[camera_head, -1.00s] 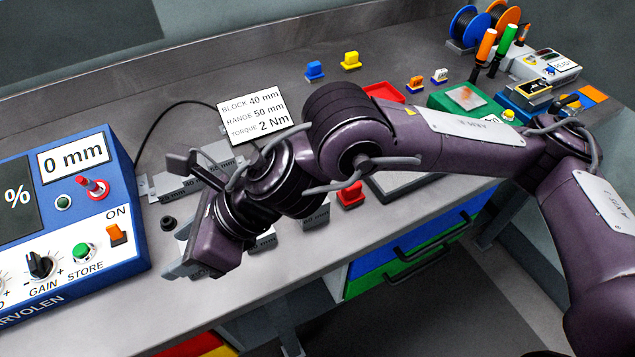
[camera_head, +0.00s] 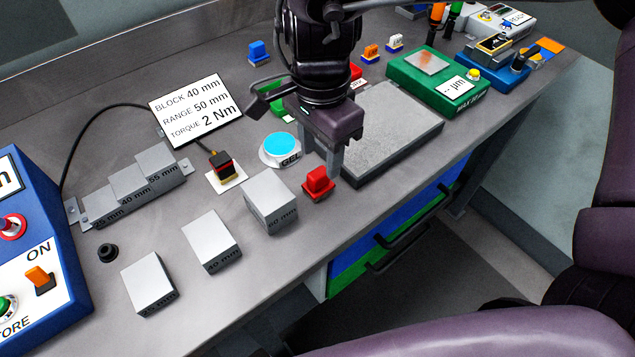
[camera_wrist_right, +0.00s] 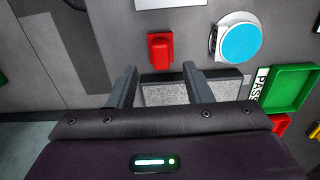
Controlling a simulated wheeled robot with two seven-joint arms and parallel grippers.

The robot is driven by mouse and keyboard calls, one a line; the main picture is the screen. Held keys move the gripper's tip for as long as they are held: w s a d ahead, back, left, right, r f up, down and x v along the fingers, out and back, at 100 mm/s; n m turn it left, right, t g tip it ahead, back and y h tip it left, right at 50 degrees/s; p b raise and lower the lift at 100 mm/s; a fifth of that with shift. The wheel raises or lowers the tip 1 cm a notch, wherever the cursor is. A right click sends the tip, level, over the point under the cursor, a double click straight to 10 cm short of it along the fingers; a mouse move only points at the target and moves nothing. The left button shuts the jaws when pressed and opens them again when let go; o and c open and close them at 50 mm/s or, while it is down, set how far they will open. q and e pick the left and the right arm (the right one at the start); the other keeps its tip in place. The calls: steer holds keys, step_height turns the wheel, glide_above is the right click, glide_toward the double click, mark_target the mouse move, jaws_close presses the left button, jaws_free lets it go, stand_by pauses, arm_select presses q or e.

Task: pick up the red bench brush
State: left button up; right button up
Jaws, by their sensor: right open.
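The red bench brush (camera_head: 318,184) is a small red block-shaped piece on the grey bench, between the 60 mm block and the granite plate. It also shows in the right wrist view (camera_wrist_right: 160,50), just beyond the fingertips and roughly centred between them. My right gripper (camera_head: 322,160) points down beside the plate's left end, just behind the brush. Its fingers are apart and empty, as the right wrist view (camera_wrist_right: 162,82) also shows. The head view does not make clear how high the fingertips are. My left gripper is not in view.
A grey granite plate (camera_head: 395,135) is right of the gripper. A metal 60 mm block (camera_head: 270,203) stands left of the brush, and a blue-topped gel tin (camera_head: 281,148) behind it. The bench's front edge is close, with drawer handles (camera_head: 410,240) below.

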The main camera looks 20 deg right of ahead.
mark_target(318, 173)
step_height(318, 173, down, 5)
steer(key=shift+a+f, duration=0.15)
steer(key=shift+f, duration=0.05)
steer(key=shift+c, duration=0.3)
jaws_close()
